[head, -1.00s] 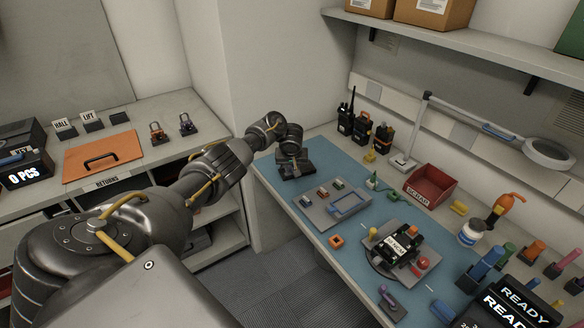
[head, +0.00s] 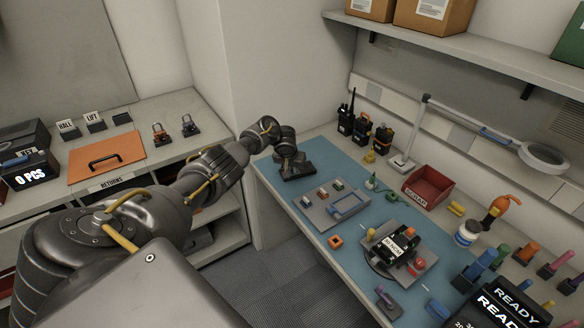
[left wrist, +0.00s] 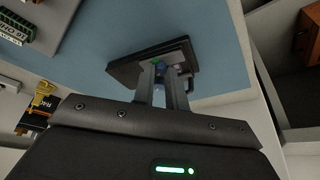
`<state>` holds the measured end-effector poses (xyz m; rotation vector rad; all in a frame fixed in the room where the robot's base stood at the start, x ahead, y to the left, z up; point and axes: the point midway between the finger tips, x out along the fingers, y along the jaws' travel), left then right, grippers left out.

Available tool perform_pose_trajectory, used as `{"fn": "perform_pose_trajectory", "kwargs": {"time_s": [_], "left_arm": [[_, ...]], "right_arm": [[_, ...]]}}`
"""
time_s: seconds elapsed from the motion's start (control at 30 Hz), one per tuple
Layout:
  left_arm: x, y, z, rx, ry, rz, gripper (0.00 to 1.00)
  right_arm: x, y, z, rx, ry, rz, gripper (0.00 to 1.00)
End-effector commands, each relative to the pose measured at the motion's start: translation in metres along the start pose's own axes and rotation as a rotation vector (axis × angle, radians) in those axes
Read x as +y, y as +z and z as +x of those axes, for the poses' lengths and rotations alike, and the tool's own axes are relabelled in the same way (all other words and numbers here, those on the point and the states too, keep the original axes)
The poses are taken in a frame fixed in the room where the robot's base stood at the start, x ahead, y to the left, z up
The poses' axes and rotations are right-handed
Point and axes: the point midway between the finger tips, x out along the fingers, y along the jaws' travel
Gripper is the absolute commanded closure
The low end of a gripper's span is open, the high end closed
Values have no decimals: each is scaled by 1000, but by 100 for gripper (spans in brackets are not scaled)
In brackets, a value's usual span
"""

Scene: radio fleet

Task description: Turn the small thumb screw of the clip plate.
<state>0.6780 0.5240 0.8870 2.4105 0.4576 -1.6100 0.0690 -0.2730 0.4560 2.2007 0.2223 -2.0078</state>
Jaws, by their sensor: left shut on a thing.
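The clip plate is a dark flat plate (head: 299,172) at the far left end of the blue mat. It also shows in the left wrist view (left wrist: 128,68), with the mat's edge just beyond it. My left gripper (head: 289,160) points down onto the plate. In the left wrist view its two fingers (left wrist: 166,75) are shut on a small bluish piece at the plate, which looks like the thumb screw (left wrist: 164,71). The fingers hide most of it, so its turn cannot be told. My right gripper is not in view.
A grey tray (head: 321,217) with small modules lies right of the plate. Radios (head: 361,133) and a red bin (head: 447,192) stand along the back. Bare blue mat surrounds the plate's right side.

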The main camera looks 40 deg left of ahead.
Motion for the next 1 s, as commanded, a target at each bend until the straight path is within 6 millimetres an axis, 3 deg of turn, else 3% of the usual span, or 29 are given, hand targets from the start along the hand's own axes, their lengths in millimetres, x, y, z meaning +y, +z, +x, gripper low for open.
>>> {"fn": "perform_pose_trajectory", "kwargs": {"time_s": [0.03,0.07,0.2,0.57,1.0], "left_arm": [[0,1,0,-1,0,1,100],[0,0,0,-1,0,0,82],[0,0,0,-1,0,0,64],[0,0,-5,0,1,-2,64],[0,-1,-82,2,1,0,64]], "right_arm": [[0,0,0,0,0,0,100],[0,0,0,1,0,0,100],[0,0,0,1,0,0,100],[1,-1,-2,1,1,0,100],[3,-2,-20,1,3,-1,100]]}}
